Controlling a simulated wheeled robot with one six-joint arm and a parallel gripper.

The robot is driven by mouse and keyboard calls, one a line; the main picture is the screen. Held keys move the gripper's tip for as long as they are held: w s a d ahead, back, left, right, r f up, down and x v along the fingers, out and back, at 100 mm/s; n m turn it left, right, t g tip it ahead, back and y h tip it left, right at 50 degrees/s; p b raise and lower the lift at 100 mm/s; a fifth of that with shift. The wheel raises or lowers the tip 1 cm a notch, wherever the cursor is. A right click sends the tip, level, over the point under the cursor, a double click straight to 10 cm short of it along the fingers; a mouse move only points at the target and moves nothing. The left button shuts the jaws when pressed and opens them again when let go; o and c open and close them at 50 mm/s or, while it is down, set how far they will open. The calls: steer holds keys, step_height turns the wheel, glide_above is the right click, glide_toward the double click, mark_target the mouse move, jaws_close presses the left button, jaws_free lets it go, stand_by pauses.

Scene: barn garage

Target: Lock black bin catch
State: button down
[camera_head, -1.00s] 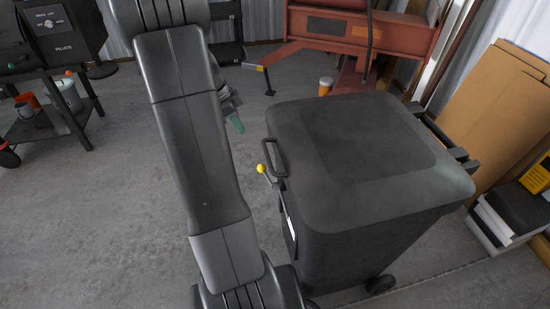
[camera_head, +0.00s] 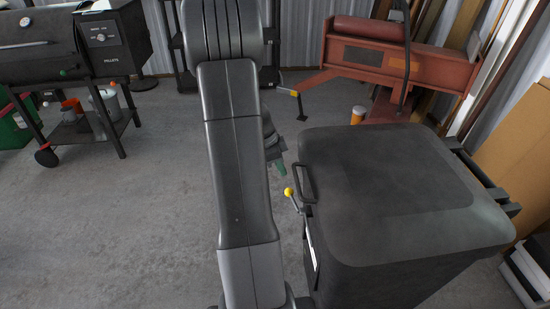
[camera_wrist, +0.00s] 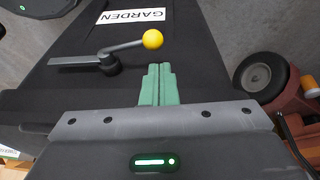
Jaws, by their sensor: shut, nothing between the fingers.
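The black bin (camera_head: 400,190) stands at the right in the head view with its lid down. Its catch is a grey metal lever (camera_wrist: 122,46) with a yellow ball knob (camera_wrist: 152,39), on the bin wall near a GARDEN label (camera_wrist: 135,15). The knob (camera_head: 289,191) also shows beside the lid's front handle (camera_head: 305,183). My gripper (camera_wrist: 157,70) has green fingers, shut together and empty. The fingertips are just short of the knob in the wrist view, seemingly apart from it. In the head view my gripper (camera_head: 280,168) is partly hidden behind my arm.
A red machine (camera_head: 365,65) stands behind the bin, and a black pellet grill (camera_head: 75,45) is at the far left. Cardboard (camera_head: 515,150) leans at the right. The concrete floor at left is mostly clear.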

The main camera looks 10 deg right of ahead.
steer(key=shift+s+a+b+x, duration=0.15)
steer(key=shift+a+b+x, duration=0.05)
steer(key=shift+x, duration=1.15)
steer(key=shift+s+a+b+x, duration=0.1)
steer(key=shift+a+b+x, duration=0.05)
steer(key=shift+x, duration=1.2)
